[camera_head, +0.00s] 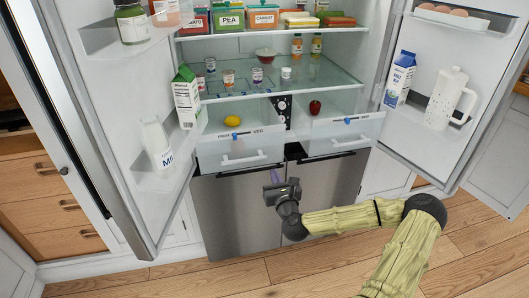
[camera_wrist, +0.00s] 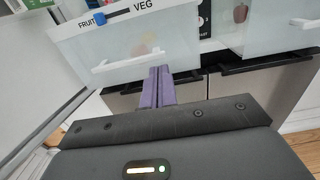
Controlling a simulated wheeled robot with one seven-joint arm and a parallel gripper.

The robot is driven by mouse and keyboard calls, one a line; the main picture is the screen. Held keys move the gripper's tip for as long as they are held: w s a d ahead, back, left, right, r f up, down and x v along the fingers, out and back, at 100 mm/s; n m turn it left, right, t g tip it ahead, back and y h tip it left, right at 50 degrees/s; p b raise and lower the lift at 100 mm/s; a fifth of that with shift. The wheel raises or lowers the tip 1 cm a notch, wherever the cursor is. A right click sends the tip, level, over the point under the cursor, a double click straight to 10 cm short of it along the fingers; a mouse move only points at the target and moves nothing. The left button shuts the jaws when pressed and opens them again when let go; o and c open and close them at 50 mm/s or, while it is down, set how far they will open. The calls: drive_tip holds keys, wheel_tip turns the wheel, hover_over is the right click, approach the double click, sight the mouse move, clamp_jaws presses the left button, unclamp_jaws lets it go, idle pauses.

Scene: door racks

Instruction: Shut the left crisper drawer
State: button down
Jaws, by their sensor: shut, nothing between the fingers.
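The left crisper drawer (camera_head: 236,152) is pulled out of the fridge, with its front standing farther out than the right one. Its clear front has a white handle and a FRUIT/VEG slider; it also shows in the wrist view (camera_wrist: 118,47). A yellow lemon (camera_head: 232,121) lies inside it. My gripper (camera_head: 273,175) is in front of the fridge, by the lower right part of this drawer front. Its purple fingers (camera_wrist: 158,72) are together and empty, and their tips overlap the drawer's lower edge in the wrist view. Whether they touch it I cannot tell.
The right crisper drawer (camera_head: 343,134) holds a red fruit (camera_head: 315,107). The left fridge door (camera_head: 105,110) and right fridge door (camera_head: 432,90) stand open at the sides, with milk and a jug (camera_head: 445,98) in their racks. Steel lower doors (camera_head: 238,210) are shut. The floor ahead is clear.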

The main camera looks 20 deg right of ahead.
sight(263, 146)
drive_tip(key=w+p, duration=0.1)
drive_tip(key=w, duration=0.8)
drive_tip(key=w+d+p, duration=0.1)
drive_tip(key=w, duration=0.3)
drive_tip(key=shift+w+d+p, duration=0.1)
drive_tip(key=shift+w+p, duration=0.2)
drive_tip(key=shift+w, duration=0.1)
